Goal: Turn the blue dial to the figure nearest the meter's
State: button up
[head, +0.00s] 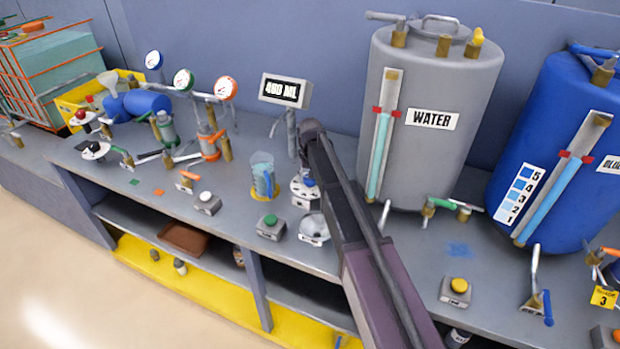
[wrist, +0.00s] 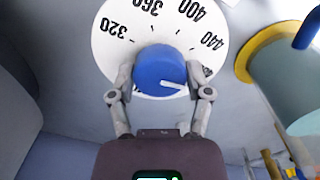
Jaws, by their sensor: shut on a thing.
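The blue dial (wrist: 160,72) sits on a white round plate (wrist: 113,54) marked 320, 360, 400 and 440 in the wrist view. Its white pointer line points right and slightly down, below the 440 mark; a figure there is partly hidden by my right finger. My gripper (wrist: 160,88) is shut on the dial, one finger on each side. In the head view the dial's white plate (head: 303,194) shows under my arm, which hides most of the dial. The meter (head: 285,91) stands behind it and seems to read 400 ML; its middle digit is hard to read.
A clear jug (head: 262,176) on a yellow ring stands just left of the dial. A green button box (head: 270,226) and a grey domed box (head: 314,230) are in front. The grey WATER tank (head: 430,150) stands right of my arm.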

jog(key=shift+s, duration=0.15)
jog(key=o, duration=1.1)
jog(key=shift+o, duration=0.2)
jog(key=shift+n, duration=0.3)
